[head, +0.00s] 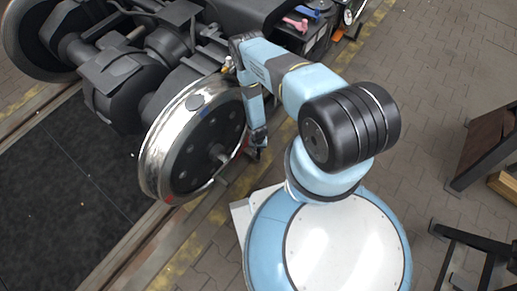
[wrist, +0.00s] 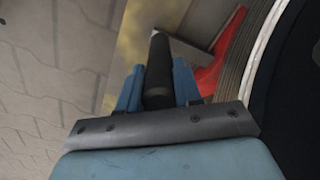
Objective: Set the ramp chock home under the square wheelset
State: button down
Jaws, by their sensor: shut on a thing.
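The large steel wheel (head: 190,140) with a dark face stands on the rail in the head view. Its curved rim also shows at the right of the wrist view (wrist: 262,45). A red wedge-shaped piece, apparently the ramp chock (wrist: 213,68), lies close beside the rim; I cannot tell if it touches. My gripper (head: 258,140) is low beside the wheel's right side. In the wrist view its two blue fingers (wrist: 157,88) are shut on a black round handle (wrist: 158,65). Where the handle joins the red piece is not clear. In the head view my gripper mostly hides the chock.
The dark bogie frame (head: 125,75) with another wheel (head: 38,40) fills the upper left. A cart with tools (head: 310,25) stands at the top. Dark trestles (head: 470,245) stand at right. Paved floor (head: 420,130) between is clear.

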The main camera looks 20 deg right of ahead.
jog(key=c, duration=0.7)
grip_release()
notch_tip(320, 180, up, 14)
jog(key=shift+f, duration=0.15)
dwell(0.5)
